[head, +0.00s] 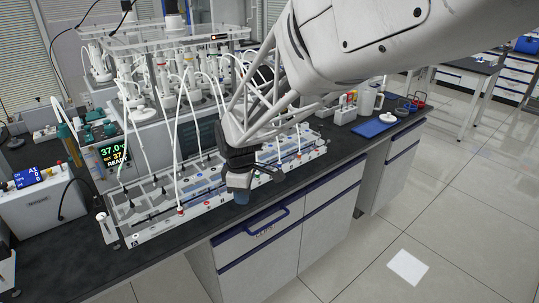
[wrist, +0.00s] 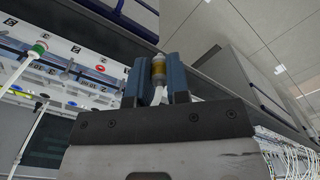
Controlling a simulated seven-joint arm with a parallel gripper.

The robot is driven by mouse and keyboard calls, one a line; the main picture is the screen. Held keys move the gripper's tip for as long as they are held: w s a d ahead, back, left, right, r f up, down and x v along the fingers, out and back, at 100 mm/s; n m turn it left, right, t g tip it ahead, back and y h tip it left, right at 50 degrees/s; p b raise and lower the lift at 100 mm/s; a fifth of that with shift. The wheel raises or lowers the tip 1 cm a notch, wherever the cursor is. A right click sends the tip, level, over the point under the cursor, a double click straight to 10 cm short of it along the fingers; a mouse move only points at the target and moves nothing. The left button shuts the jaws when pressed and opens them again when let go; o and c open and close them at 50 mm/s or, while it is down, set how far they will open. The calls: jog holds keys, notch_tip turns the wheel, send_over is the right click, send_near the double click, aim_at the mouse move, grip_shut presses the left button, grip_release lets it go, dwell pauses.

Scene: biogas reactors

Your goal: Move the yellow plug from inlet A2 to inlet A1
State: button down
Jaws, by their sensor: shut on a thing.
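My gripper (wrist: 160,85) is shut on the yellow plug (wrist: 159,68), which shows between its two blue fingers in the wrist view. The plug has a pale end pointing away from the gripper. In the head view my gripper (head: 238,190) is over the front edge of the white inlet rack (head: 150,234), and it hides the plug and part of the rack. Inlets run along the rack's front rail, but I cannot read the labels of A1 and A2. I see no contact between the plug and any inlet in the wrist view.
Several white tubes (head: 178,150) rise from the rack to glass vessels behind it. A red-ringed plug (head: 181,210) sits on the front rail to the left of my gripper. A display (head: 113,155) stands at the left. The bench's front edge and open floor lie in front.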

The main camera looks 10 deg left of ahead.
jog(key=w+a, duration=0.3)
jog(key=a, duration=0.3)
jog(key=w+a+f, duration=0.1)
jog(key=w+a, duration=0.2)
jog(key=a, duration=0.4)
jog(key=shift+a, duration=0.15)
jog(key=shift+f, duration=0.2)
jog(key=shift+f, duration=2.3)
jog(key=shift+f, duration=1.05)
dwell(1.5)
dwell(0.3)
jog(key=c, duration=1)
grip_release()
jog(key=shift+r, duration=0.1)
